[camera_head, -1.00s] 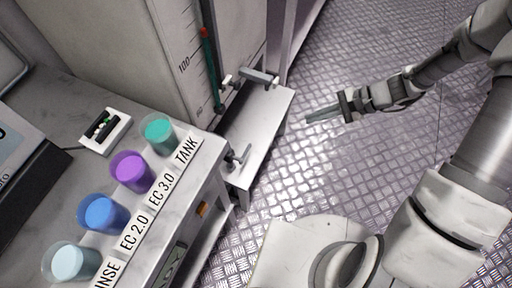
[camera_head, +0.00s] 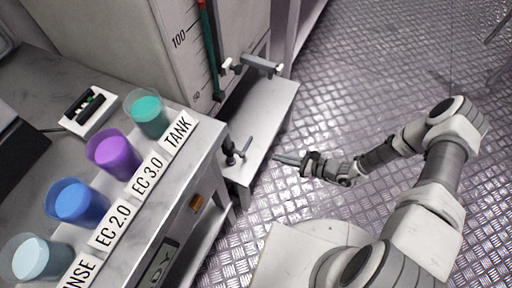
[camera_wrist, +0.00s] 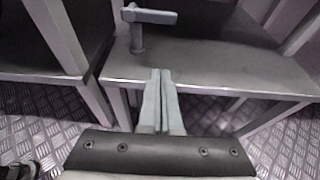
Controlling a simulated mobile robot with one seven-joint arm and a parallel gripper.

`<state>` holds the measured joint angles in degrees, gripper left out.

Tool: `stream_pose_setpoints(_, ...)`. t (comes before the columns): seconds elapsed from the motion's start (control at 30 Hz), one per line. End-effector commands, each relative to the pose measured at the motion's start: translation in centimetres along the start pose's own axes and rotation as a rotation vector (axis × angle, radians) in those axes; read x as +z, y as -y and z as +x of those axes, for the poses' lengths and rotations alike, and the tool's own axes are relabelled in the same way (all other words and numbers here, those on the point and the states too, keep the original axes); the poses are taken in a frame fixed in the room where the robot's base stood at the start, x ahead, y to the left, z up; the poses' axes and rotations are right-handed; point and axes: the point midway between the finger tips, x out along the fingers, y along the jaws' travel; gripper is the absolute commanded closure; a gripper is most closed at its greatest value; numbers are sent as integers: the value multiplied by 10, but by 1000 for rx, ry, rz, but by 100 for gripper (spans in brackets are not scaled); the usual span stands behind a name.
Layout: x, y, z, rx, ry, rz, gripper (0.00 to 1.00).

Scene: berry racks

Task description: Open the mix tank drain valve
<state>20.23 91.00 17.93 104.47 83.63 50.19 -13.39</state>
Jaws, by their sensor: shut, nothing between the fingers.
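The mix tank (camera_head: 150,40) is a large pale box with a level scale and a green tube, at the upper left of the head view. A fitting with a grey bar handle (camera_head: 258,64) projects near its lower part. A second small grey lever valve (camera_head: 236,152) stands at the low shelf's near left corner; a grey lever on a short post shows in the wrist view (camera_wrist: 150,17), apparently this one. I cannot tell which is the drain valve. My gripper (camera_head: 278,159) is shut and empty, right of the small lever and apart from it. Its fingers (camera_wrist: 162,75) point toward the shelf edge.
The low metal shelf (camera_head: 262,120) lies below the tank. The counter at left holds several coloured cups, including a teal one (camera_head: 148,113), behind label cards such as TANK (camera_head: 179,133). The patterned metal floor (camera_head: 340,100) is clear right of the shelf.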

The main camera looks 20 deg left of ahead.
Motion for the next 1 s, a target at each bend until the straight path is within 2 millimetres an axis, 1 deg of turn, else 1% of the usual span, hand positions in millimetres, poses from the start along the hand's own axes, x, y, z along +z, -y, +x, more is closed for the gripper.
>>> stream_pose_setpoints(0.3,0,0,1,1,0,0,100)
stream_pose_setpoints(0.43,-1,-1,9,3,1,-1,100)
stream_pose_setpoints(0.57,-2,-2,30,5,3,0,100)
stream_pose_setpoints(0.9,-3,-2,104,4,2,-2,100)
stream_pose_setpoints(1.0,14,1,95,1,-1,-3,100)
